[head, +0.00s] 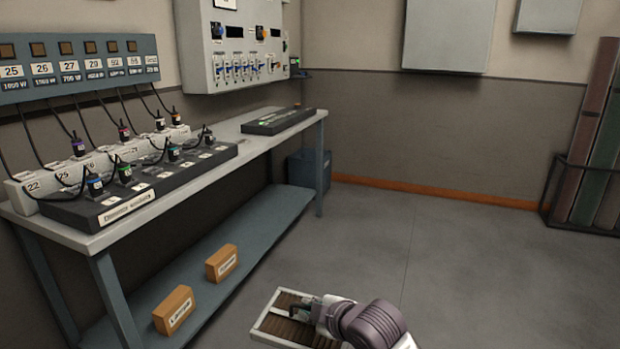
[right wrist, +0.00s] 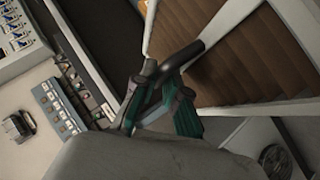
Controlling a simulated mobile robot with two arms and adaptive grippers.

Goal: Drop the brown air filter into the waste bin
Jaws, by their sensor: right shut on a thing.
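The brown air filter (head: 284,328), with brown pleats in a pale frame, is at the bottom middle of the head view. My right gripper (head: 308,306) is shut on its edge and holds it tilted. In the right wrist view, the gripper's fingers (right wrist: 172,80) close on the frame, and the brown pleats (right wrist: 225,45) fill the upper right. A blue-grey bin (head: 308,174), which looks like the waste bin, stands on the floor past the far end of the bench, partly hidden by a bench leg. My left gripper is not in view.
A rack of rolls (head: 590,150) stands at right. The middle floor (head: 430,250) is clear.

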